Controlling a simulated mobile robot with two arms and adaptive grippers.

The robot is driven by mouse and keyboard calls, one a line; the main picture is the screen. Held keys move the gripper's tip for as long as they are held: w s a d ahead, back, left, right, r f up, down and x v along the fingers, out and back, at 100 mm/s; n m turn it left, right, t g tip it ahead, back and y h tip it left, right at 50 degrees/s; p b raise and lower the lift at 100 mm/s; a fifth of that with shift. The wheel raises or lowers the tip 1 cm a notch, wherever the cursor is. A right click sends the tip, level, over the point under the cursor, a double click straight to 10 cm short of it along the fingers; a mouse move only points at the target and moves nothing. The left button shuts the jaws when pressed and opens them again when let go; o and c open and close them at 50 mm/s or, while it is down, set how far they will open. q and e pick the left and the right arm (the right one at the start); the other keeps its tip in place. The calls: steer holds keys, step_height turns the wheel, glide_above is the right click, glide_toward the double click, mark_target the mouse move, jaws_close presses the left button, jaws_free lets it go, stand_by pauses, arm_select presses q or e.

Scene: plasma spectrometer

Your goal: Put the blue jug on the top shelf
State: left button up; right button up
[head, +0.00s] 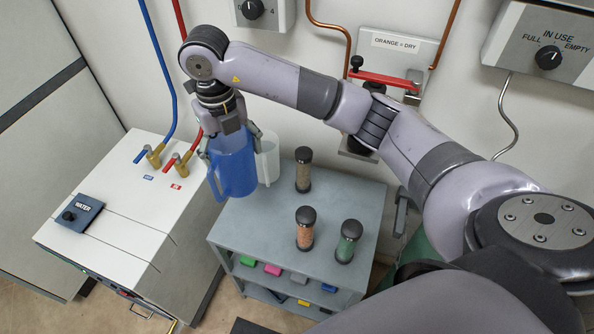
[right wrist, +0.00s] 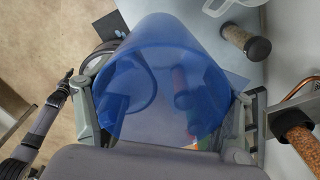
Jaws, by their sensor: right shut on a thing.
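The blue jug (head: 236,174) is upright at the left rear edge of the grey shelf unit's top shelf (head: 275,219). My right gripper (head: 228,147) is shut on it from above, with a finger on each side. In the right wrist view the blue jug (right wrist: 165,80) fills the space between the fingers of the right gripper (right wrist: 165,115). I cannot tell whether its base touches the shelf. My left gripper is not in view.
A clear white jug (head: 268,160) stands right beside the blue one. Three dark-capped jars, one brown (head: 303,170), one orange (head: 305,228) and one green (head: 348,242), stand on the top shelf. A white cabinet (head: 130,215) with hoses is at left.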

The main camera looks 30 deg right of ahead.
mark_target(236, 176)
step_height(236, 176, down, 20)
steer(key=p, duration=0.1)
steer(key=shift+a, duration=0.2)
steer(key=shift+r, duration=0.1)
steer(key=o, duration=1.9)
step_height(236, 176, up, 12)
steer(key=shift+r+b, duration=0.1)
steer(key=shift+b, duration=0.3)
